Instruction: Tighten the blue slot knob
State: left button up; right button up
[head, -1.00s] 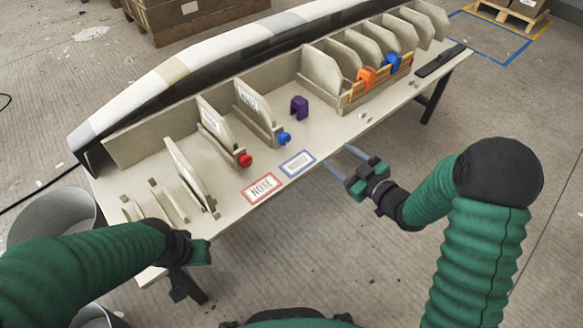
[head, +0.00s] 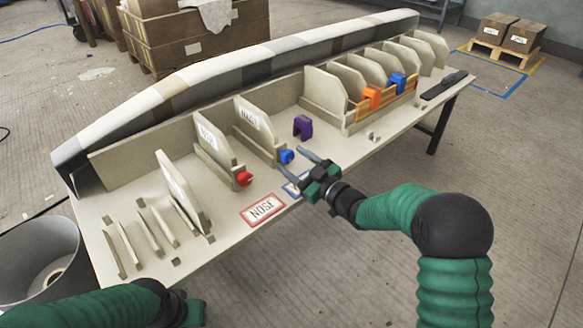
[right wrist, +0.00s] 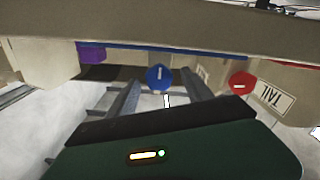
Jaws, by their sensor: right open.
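The blue slot knob (head: 287,156) sits at the front end of a slot with an upright labelled panel, on the pale table. In the right wrist view the blue knob (right wrist: 159,78) faces the camera with a white upright mark on it. My right gripper (head: 306,158) is open, its fingers just right of the blue knob and apart from it. In the right wrist view its fingers (right wrist: 112,100) reach toward the knob from below. My left gripper (head: 190,308) is low at the left, near the table's front edge; its fingers are not clear.
A red knob (head: 244,179) is on the slot to the left. A purple clamp (head: 303,126) stands behind right. Orange (head: 370,97) and blue (head: 397,82) clamps sit in a wooden tray. A red-framed label card (head: 263,210) lies in front. A long curved mould runs behind.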

jog(key=shift+w+a, duration=0.3)
jog(key=shift+w, duration=0.15)
grip_shut()
jog(key=shift+r+m+p, duration=0.15)
jog(key=shift+m+p, duration=0.15)
jog(key=shift+p, duration=0.4)
jog(key=m+p, duration=0.4)
jog(key=p, duration=0.3)
jog(key=shift+d+r+m+p, duration=0.1)
jog(key=shift+m+p, duration=0.2)
jog(key=shift+f+m+p, duration=0.2)
jog(key=shift+m+p, duration=0.7)
jog(key=shift+p, duration=0.05)
grip_release()
